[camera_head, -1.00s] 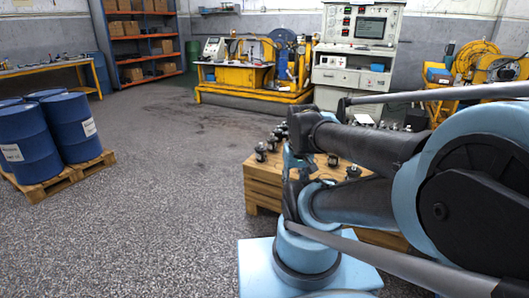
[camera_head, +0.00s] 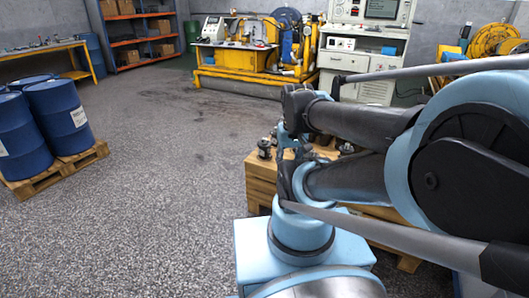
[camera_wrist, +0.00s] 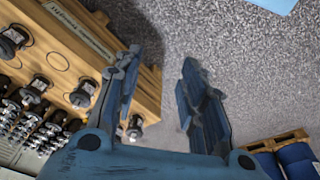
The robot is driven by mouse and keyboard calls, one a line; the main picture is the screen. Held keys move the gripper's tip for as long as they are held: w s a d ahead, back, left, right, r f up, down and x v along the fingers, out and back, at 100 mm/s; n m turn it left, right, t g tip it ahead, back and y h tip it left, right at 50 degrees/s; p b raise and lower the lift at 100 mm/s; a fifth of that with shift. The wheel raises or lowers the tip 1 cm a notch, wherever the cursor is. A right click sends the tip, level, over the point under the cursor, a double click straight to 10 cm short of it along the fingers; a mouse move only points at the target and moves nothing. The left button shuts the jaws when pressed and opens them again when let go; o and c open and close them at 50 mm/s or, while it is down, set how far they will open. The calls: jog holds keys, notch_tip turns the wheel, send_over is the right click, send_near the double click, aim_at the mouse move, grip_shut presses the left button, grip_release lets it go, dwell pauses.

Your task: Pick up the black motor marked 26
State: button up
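Several black motors with silver parts stand on a wooden crate, with one motor (camera_wrist: 82,95) close left of my gripper (camera_wrist: 160,82) in the wrist view. Other motors there include one at the upper left (camera_wrist: 12,41) and one low in the middle (camera_wrist: 135,128), beside the left finger. No marking 26 is readable, so I cannot tell which motor bears it. My gripper is open and empty, with floor showing between its fingers. In the head view, one motor (camera_head: 264,148) shows at the crate's left; my arm hides most others.
The wooden crate (camera_head: 262,180) stands beside my arm. Blue barrels (camera_head: 62,117) stand on a pallet (camera_head: 40,184) at left. A yellow test bench (camera_head: 240,87) and grey console (camera_head: 338,64) stand behind. The floor between is clear.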

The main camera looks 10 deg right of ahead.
jog(key=o, duration=0.4)
jog(key=shift+s+r, duration=0.35)
jog(key=o, duration=0.7)
jog(key=shift+w+a+r, duration=0.1)
jog(key=shift+w+r, duration=0.25)
jog(key=shift+w, duration=0.25)
jog(key=shift+w+r, duration=0.3)
jog(key=shift+w, duration=0.25)
jog(key=w+r, duration=0.3)
jog(key=w, duration=0.7)
jog(key=t, duration=0.2)
send_over(264, 145)
jog(key=s, duration=0.3)
notch_tip(264, 145, down, 16)
jog(key=shift+m, duration=0.3)
jog(key=shift+w+d+x, duration=0.1)
jog(key=shift+x, duration=2.7)
jog(key=shift+w+d+x, duration=0.15)
jog(key=shift+x, duration=2.6)
jog(key=shift+w+d+x, duration=0.1)
jog(key=shift+x, duration=2.7)
